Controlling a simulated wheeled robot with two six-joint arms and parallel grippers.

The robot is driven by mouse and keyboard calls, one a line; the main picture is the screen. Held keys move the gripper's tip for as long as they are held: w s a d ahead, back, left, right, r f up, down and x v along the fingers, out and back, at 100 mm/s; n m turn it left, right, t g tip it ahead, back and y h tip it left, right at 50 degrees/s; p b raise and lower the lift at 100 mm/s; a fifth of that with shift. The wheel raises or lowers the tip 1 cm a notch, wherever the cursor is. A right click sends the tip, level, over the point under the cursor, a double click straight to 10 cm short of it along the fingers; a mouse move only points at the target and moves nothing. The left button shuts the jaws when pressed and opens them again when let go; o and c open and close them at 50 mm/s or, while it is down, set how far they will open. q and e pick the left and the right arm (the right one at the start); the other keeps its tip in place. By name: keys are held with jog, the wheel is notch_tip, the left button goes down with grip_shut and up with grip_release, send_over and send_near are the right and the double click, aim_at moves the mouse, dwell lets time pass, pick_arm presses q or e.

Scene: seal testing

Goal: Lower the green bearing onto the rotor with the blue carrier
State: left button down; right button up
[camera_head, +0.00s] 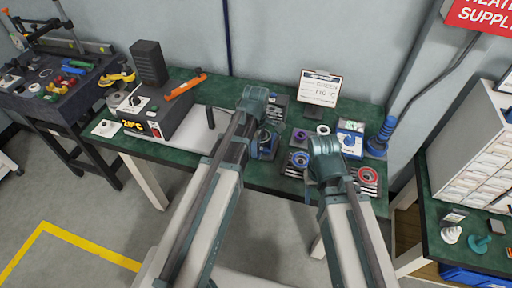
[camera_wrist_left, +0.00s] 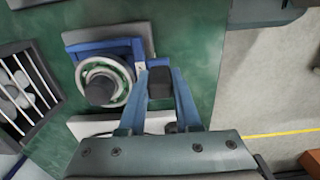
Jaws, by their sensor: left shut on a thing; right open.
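In the left wrist view the blue carrier (camera_wrist_left: 137,46) is a frame beside a pale ring with a green edge, which looks like the green bearing (camera_wrist_left: 125,80). The ring surrounds a dark round shaft, apparently the rotor (camera_wrist_left: 99,88); whether it is seated or held above cannot be told. My left gripper (camera_wrist_left: 160,88) is shut on a dark block that looks like the carrier's handle. In the head view my left gripper (camera_head: 264,146) is over the bench's middle, its fingertips mostly hidden. My right gripper (camera_head: 328,178) is open over the right part, fingers largely hidden by its arm.
A heater box (camera_head: 155,115) reading about 28°C stands at the left, with an orange tool (camera_head: 186,86) behind. A sign (camera_head: 320,88) reads GREEN 110°C. A slotted tray (camera_wrist_left: 28,85) lies beside the carrier.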

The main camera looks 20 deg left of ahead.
pick_arm(q)
jog(key=shift+s, duration=0.1)
dwell(0.5)
jog(key=shift+s+a, duration=0.15)
jog(key=shift+s, duration=4.5)
notch_tip(320, 180, up, 9)
jog(key=p, duration=0.9)
